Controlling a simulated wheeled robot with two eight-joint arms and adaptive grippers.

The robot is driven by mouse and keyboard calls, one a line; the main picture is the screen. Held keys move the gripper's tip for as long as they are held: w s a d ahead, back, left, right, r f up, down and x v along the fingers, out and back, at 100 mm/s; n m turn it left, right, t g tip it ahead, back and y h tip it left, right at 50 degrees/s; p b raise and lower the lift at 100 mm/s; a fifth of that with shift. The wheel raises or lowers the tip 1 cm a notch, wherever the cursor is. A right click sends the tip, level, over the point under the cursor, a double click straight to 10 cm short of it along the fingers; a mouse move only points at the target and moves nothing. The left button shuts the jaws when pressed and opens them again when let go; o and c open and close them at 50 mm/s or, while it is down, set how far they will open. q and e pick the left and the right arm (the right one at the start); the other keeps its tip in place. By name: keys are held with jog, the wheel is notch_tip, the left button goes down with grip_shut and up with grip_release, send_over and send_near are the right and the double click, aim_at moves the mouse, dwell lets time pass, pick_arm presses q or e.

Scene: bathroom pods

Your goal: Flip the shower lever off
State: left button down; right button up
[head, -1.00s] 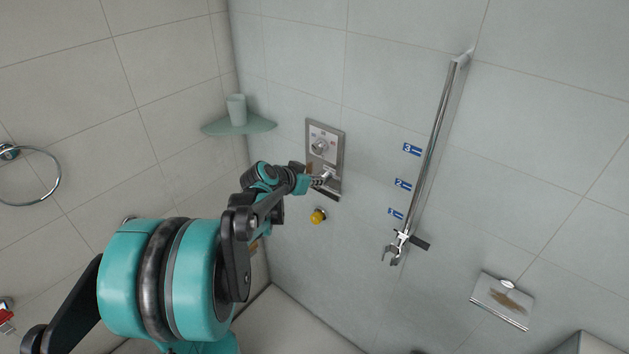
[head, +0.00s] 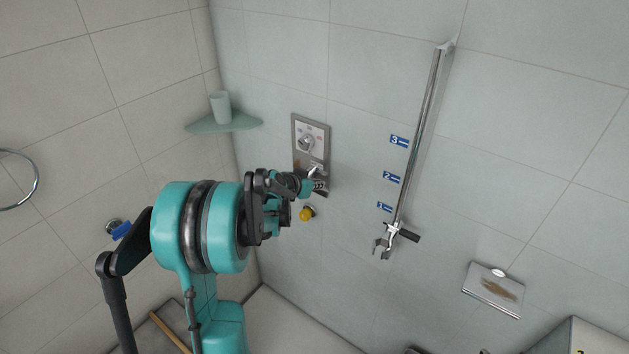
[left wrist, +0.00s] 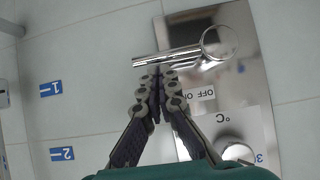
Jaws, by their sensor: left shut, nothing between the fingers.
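The shower lever (head: 315,171) is a chrome bar on the lower part of a metal wall panel (head: 297,134). In the left wrist view the lever (left wrist: 172,56) sticks out to the left from its round hub, near an ON/OFF label (left wrist: 199,96). My left gripper (head: 320,186) is shut and empty, at the panel's lower end, just below the lever. In the left wrist view its fingertips (left wrist: 160,76) are close together right by the bar; I cannot tell whether they touch it. My right gripper is not in view.
A round temperature knob (head: 306,142) sits above the lever, and a yellow knob (head: 307,213) below the panel. A corner shelf (head: 230,125) with a cup (head: 220,106) is to the left. A vertical shower rail (head: 423,130) with a holder stands to the right.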

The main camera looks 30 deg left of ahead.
pick_arm(q)
jog(key=shift+d+f+b, duration=0.1)
jog(key=shift+f+b, duration=0.1)
jog(key=shift+b, duration=0.1)
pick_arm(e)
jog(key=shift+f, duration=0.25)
pick_arm(q)
jog(key=shift+d+f+m+y+b, duration=0.1)
jog(key=shift+f+m+y+b, duration=0.3)
jog(key=shift+m+y, duration=0.1)
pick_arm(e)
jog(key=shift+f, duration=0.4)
